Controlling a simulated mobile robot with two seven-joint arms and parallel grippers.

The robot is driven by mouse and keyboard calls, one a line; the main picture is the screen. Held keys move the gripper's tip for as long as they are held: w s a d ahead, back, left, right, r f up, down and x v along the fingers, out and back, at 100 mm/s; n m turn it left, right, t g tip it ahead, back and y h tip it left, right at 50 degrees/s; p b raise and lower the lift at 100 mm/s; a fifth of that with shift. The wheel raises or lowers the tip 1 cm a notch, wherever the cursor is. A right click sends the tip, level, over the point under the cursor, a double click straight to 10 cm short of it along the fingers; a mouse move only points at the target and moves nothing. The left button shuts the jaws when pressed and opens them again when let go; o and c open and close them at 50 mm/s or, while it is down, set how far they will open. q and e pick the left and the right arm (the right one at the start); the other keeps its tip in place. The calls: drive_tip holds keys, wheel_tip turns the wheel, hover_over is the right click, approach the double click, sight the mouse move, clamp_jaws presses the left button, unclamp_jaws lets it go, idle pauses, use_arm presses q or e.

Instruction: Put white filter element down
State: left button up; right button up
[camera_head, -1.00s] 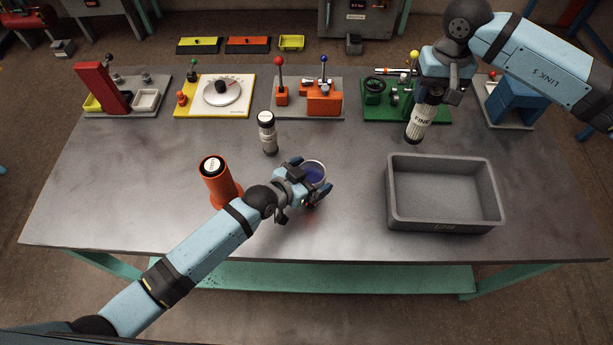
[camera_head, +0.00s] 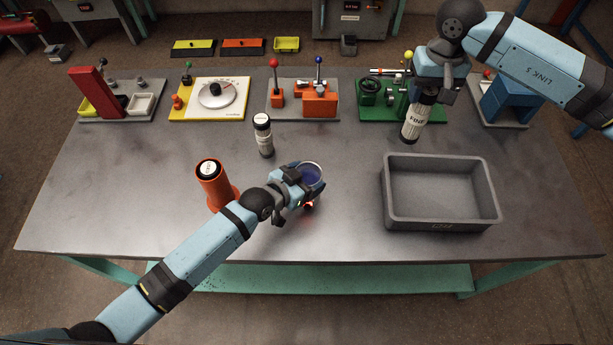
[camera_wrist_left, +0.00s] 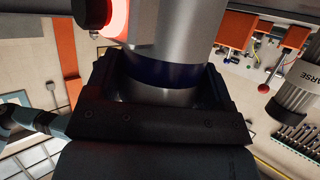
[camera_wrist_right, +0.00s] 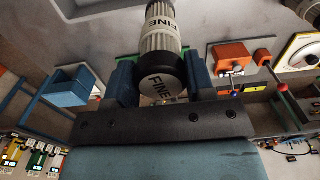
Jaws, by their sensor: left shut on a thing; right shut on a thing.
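The white filter element (camera_head: 414,124), pleated with a dark cap and marked FINE, hangs slightly tilted below my right gripper (camera_head: 427,90). That gripper is shut on its capped end, and the right wrist view also shows the filter (camera_wrist_right: 165,35) between the fingers. I cannot tell whether its lower end touches the table. My fingers hide part of the cylinder.
A grey bin (camera_head: 440,222) stands empty at the right. A second filter (camera_head: 263,137), marked COARSE in the left wrist view, stands upright mid-table. An orange cylinder (camera_head: 211,185) stands left of my left gripper. Several fixtures, including a green one (camera_head: 375,95), line the back edge.

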drive_tip(key=s+a+r+m, duration=0.1)
drive_tip(key=s+a+m, duration=0.25)
drive_tip(key=a, duration=1.25)
drive_tip(key=m, duration=0.3)
hover_over(308, 163)
drive_tip(key=s, duration=0.3)
wheel_tip(308, 163, down, 16)
drive_tip(key=shift+s, duration=0.15)
drive_tip(key=shift+f+m, duration=0.25)
drive_tip(key=shift+f, duration=0.1)
drive_tip(key=shift+f, duration=0.35)
drive_tip(key=o, duration=1.2)
drive_tip(key=shift+a, duration=0.1)
